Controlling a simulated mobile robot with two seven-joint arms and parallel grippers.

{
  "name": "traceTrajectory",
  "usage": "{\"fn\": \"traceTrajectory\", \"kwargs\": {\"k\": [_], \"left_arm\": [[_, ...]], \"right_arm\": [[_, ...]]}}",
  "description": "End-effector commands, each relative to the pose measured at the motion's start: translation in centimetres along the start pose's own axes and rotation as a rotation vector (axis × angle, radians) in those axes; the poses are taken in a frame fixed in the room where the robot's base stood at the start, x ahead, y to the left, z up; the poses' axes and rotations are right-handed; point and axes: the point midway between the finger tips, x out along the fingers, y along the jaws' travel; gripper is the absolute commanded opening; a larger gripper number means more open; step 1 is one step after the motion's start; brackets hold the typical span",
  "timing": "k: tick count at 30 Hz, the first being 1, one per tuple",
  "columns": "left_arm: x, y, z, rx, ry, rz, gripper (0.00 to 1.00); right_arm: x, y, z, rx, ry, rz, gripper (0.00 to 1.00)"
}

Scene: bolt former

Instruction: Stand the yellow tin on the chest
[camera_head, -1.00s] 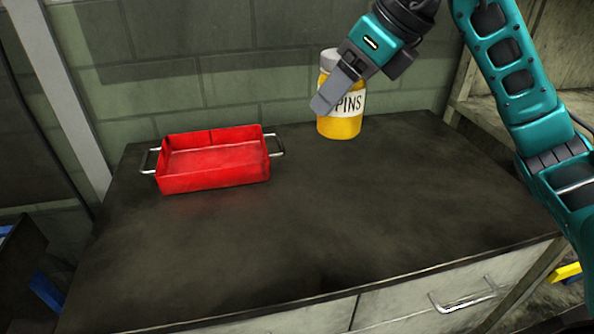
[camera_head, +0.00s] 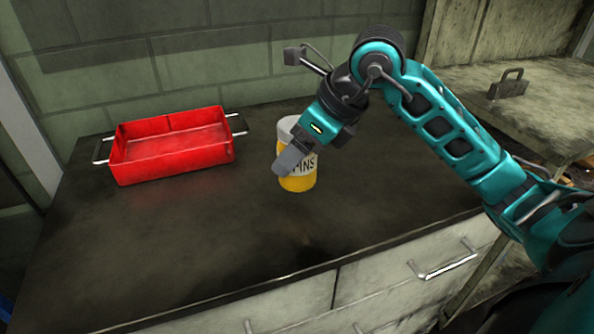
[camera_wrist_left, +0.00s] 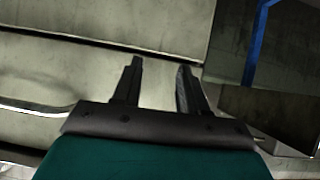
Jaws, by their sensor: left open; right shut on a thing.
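The yellow tin (camera_head: 298,182) has a grey lid and a white label with black letters. My right gripper (camera_head: 291,160) is shut on it, with one grey finger across its near left side. The tin is upright, over the dark top (camera_head: 190,235) of a drawer unit; I cannot tell whether its base touches that top. No other chest shows clearly, and I cannot tell whether this drawer unit is the chest. My left gripper (camera_wrist_left: 160,88) is open and empty in the left wrist view, in front of pale drawer fronts.
A red tray (camera_head: 172,147) with metal handles stands left of the tin, near the green block wall. A lower pale surface at the right holds a grey padlock-shaped thing (camera_head: 508,85). The front of the dark top is clear. Drawer handles (camera_head: 447,266) stick out below.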

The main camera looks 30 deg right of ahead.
Motion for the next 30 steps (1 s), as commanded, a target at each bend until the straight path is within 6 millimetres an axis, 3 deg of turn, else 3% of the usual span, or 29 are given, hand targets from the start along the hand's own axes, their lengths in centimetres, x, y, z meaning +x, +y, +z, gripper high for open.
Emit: {"fn": "traceTrajectory", "kwargs": {"k": [7, 20, 21, 28, 30], "left_arm": [[0.5, -0.2, 1.1, 0.007, -0.007, -0.001, 0.43], [0.6, -0.2, 1.9, 0.006, -0.015, -0.002, 0.43], [0.5, -0.2, 1.8, 0.006, -0.016, -0.002, 0.43], [0.5, -0.2, 1.8, 0.005, -0.015, -0.002, 0.43], [0.5, -0.2, 1.8, 0.003, -0.014, -0.002, 0.43]], "right_arm": [[2.9, 0.1, -1.9, 0.001, 0.000, 0.002, 0.32], [3.5, 0.0, -2.2, -0.001, 0.000, 0.000, 0.32], [3.4, 0.0, -2.2, 0.000, 0.001, 0.000, 0.73], [3.4, 0.0, -2.2, 0.000, 0.001, 0.001, 0.95], [3.4, 0.0, -2.2, 0.000, 0.001, 0.001, 0.96]]}}
